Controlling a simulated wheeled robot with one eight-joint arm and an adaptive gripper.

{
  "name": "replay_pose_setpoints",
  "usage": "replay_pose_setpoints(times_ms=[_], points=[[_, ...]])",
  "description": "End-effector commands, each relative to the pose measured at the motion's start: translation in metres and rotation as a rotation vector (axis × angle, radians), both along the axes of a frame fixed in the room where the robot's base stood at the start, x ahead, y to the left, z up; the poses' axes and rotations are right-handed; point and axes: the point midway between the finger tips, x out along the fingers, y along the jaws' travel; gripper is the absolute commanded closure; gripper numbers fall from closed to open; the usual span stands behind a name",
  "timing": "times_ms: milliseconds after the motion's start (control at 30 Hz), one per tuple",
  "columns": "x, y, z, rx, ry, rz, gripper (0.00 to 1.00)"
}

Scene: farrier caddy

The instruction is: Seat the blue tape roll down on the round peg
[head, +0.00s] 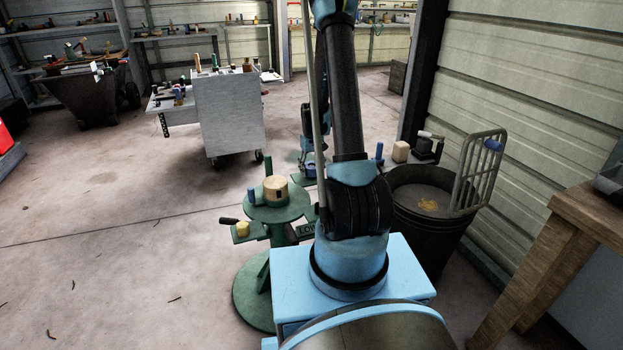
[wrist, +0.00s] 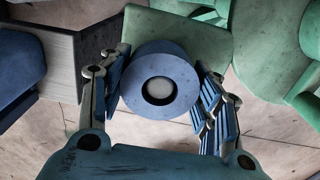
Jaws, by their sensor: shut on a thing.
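In the wrist view the blue tape roll (wrist: 160,62) is between the two fingers of my gripper (wrist: 163,90), which is shut on its sides. I look nearly straight down on its flat face. A pale round end, apparently the round peg (wrist: 159,86), shows inside the dark hole, roughly centred. I cannot tell whether the peg is inside the hole or just below it. A green plate (wrist: 218,45) lies beneath. In the head view my gripper (head: 312,166) is small and partly hidden behind my arm, beside the green stand.
The green stand (head: 262,208) carries a wooden block (head: 276,190), a blue post (head: 251,196) and a side plate with a yellow block (head: 243,229). A dark barrel (head: 428,203) stands to the right, a grey cabinet (head: 229,112) behind.

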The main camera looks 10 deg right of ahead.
Motion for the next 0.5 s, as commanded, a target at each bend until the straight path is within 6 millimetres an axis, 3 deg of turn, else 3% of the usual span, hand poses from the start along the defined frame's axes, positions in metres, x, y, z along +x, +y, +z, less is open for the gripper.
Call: replay_pose_setpoints(times_ms=[500], points=[[0.0001, 0.0000, -0.0049, 0.000, 0.000, 0.000, 0.90]])
